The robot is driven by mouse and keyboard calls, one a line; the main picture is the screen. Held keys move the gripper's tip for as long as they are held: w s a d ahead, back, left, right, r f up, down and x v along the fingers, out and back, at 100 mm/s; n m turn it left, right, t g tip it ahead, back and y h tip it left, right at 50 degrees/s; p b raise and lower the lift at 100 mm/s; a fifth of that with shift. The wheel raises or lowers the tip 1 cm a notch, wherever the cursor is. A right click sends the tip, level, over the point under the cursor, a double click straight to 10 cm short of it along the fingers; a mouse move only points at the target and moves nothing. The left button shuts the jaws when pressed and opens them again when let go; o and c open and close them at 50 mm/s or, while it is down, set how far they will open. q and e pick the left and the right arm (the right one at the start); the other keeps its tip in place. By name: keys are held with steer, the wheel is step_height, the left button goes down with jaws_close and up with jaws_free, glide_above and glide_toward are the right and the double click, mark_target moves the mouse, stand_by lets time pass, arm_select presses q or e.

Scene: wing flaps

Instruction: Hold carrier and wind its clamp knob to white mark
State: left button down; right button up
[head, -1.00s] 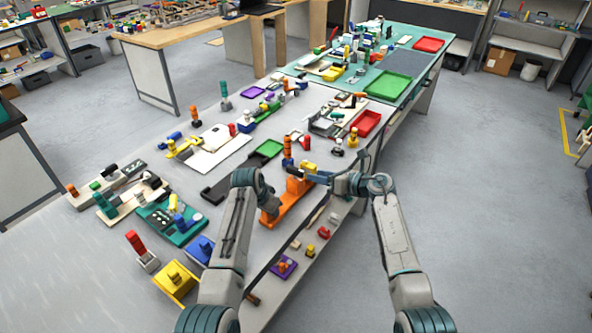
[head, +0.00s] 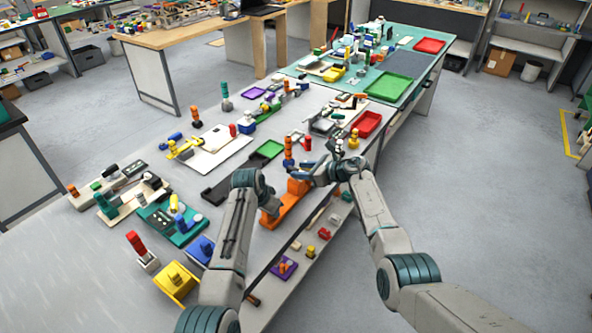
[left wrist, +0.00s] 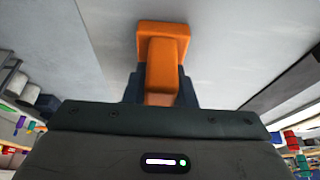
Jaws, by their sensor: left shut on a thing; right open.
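The orange carrier (head: 271,217) stands at the front right edge of the pale table, with a raised orange part (head: 298,187) at its far end. It also shows in the left wrist view (left wrist: 162,62), between dark fingers. My left gripper (head: 267,198) is shut on the carrier; its own arm covers part of the grip in the head view. My right gripper (head: 312,173) is open, just above and beside the raised end of the carrier. It covers the clamp knob's area, so I cannot make out the knob or the white mark, or tell whether the jaws touch anything.
An orange stacked post (head: 288,147) and a red piece (head: 307,143) stand just behind my right gripper. A black tray (head: 222,185) lies left of the carrier. A red tray (head: 368,123) is farther back. A lower shelf with small parts runs under the table edge.

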steer(key=shift+x, duration=1.4)
steer(key=shift+c, duration=0.2)
jaws_close()
